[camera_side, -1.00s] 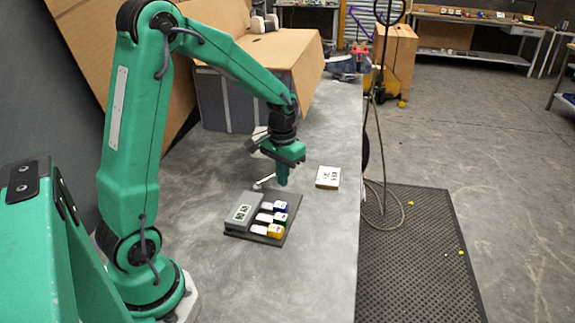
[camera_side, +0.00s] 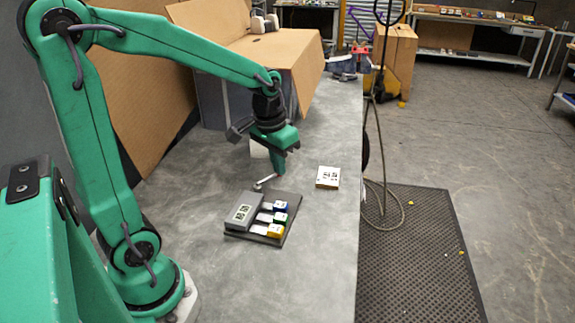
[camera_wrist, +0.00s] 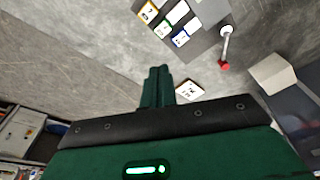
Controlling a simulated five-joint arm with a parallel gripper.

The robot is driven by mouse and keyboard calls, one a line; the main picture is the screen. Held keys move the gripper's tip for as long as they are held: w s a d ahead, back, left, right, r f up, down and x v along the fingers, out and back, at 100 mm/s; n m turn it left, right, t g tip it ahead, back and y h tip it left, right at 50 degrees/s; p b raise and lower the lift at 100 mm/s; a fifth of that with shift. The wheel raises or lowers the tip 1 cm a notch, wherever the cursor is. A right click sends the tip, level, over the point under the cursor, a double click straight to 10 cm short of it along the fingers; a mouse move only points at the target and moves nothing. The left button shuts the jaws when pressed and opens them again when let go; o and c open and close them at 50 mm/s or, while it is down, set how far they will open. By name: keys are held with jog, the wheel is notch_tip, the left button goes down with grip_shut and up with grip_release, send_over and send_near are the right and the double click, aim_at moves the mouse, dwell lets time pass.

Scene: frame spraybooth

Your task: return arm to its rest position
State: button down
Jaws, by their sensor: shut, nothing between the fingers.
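My gripper (camera_side: 279,172) is shut and empty, pointing down above the grey table, behind the dark board. It also shows in the wrist view (camera_wrist: 158,75), with its fingers together. My arm reaches to it from the left, its upper link leaning back. The dark board (camera_side: 284,238) lies on the table apart from my gripper. It bears a grey box (camera_side: 243,211) and three small blocks in a row, blue (camera_side: 280,206), green (camera_side: 280,218) and yellow (camera_side: 275,231).
A flat white box (camera_side: 328,177) lies to the right of my gripper. A pale block (camera_side: 258,150) is partly hidden behind it. Cardboard (camera_side: 290,60) stands at the back. The front of the table is clear.

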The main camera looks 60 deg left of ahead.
jog(key=s+d+r+m+t, duration=0.2)
jog(key=s+d+r, duration=0.4)
jog(key=s, duration=0.5)
jog(key=shift+s+d+r+t, duration=0.2)
jog(key=shift+d+t, duration=0.1)
jog(key=shift+t, duration=0.5)
jog(key=c, duration=2.2)
grip_release()
jog(key=c, duration=1.4)
grip_release()
jog(key=shift+w, duration=0.1)
jog(key=shift+c, duration=0.2)
jog(key=w+a+f+m+g, duration=0.1)
jog(key=w+a+f+m, duration=0.2)
jog(key=w+a+f, duration=0.1)
jog(key=w+a+f+m+g, duration=0.2)
jog(key=w+a+f+m, duration=0.1)
jog(key=w+a+f, duration=0.1)
jog(key=w+a+f+m+g, duration=0.2)
jog(key=w+a+f+m, duration=0.1)
jog(key=w+a+f, duration=0.1)
jog(key=shift+w+a+f+m, duration=0.2)
jog(key=shift+w+f, duration=0.2)
jog(key=shift+f, duration=0.2)
jog(key=shift+w+a+f+m, duration=0.1)
jog(key=shift+w+a+f, duration=0.1)
jog(key=shift+w+f, duration=0.3)
jog(key=shift+a+f+g, duration=0.3)
jog(key=shift+f, duration=0.25)
